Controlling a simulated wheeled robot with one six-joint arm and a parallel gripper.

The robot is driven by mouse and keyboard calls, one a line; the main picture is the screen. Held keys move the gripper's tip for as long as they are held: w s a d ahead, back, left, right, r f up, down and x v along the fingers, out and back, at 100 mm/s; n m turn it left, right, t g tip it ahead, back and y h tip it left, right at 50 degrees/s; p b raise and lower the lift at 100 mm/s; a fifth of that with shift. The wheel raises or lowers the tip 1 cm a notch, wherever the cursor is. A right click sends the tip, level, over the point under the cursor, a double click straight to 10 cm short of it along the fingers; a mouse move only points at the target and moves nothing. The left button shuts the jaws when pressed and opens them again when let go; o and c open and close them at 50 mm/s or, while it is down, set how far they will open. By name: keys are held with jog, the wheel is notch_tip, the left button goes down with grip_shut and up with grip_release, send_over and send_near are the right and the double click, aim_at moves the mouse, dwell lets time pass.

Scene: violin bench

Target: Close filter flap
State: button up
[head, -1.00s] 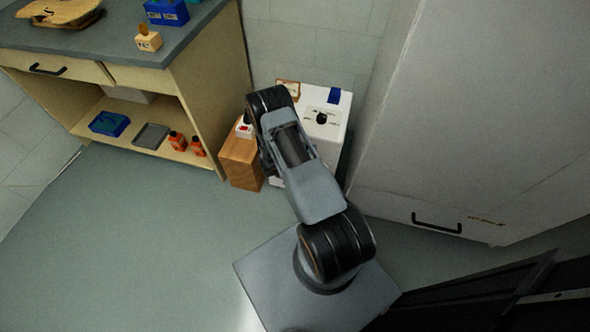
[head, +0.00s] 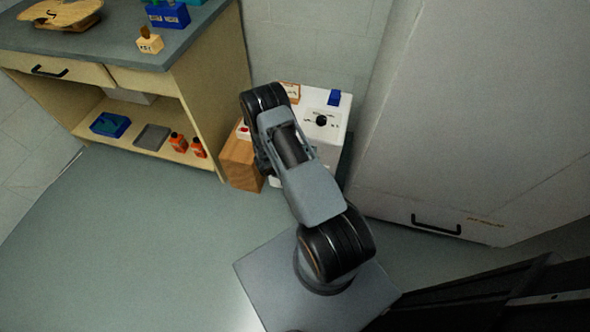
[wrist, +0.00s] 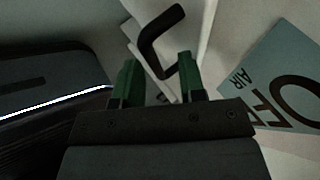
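In the wrist view, a black bent handle (wrist: 157,42) stands on a pale panel (wrist: 196,40), which looks like the filter flap, swung out at an angle. My gripper (wrist: 158,72) is open, with its two green fingers apart and nothing held between them. The handle is just beyond the fingertips, its lower end near the right finger; I cannot tell whether they touch. In the head view, the white unit (head: 333,137) stands against the wall with a black knob (head: 321,121) and a blue tab (head: 334,98) on top. My arm hides its front left, the flap and my gripper.
A light blue label reading "OFF" and "AIR" (wrist: 280,75) shows at the right of the wrist view. A wooden block (head: 241,164) stands left of the unit, beside the workbench (head: 205,105). A tall grey cabinet (head: 470,110) is close on the right. The floor at left is clear.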

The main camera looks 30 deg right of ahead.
jog(key=p+v, duration=0.2)
jog(key=v, duration=0.9)
jog(key=shift+s+a+p, duration=0.15)
jog(key=shift+a+p, duration=0.05)
jog(key=shift+p, duration=0.15)
jog(key=shift+f, duration=0.15)
jog(key=s+r+m+g+p, duration=0.1)
jog(key=s+r+m+g, duration=0.35)
jog(key=m, duration=1.15)
jog(key=s+a+r+m+t+y+p, duration=0.2)
jog(key=r+m+p, duration=0.4)
jog(key=r, duration=1.1)
jog(key=s+a+r+m+t+y+p, duration=0.3)
jog(key=r+m+p, duration=0.3)
jog(key=r+m, duration=0.5)
jog(key=s+a+r+m+t+y+p, duration=0.2)
jog(key=r+m+p, duration=0.4)
jog(key=r, duration=1.7)
jog(key=s+a+m, duration=0.1)
jog(key=s+m, duration=0.1)
jog(key=m, duration=0.1)
jog(key=shift+s+a+r+m+t+y, duration=0.25)
jog(key=shift+s+r+m+t+y, duration=0.05)
jog(key=shift+s+r+t+y, duration=0.1)
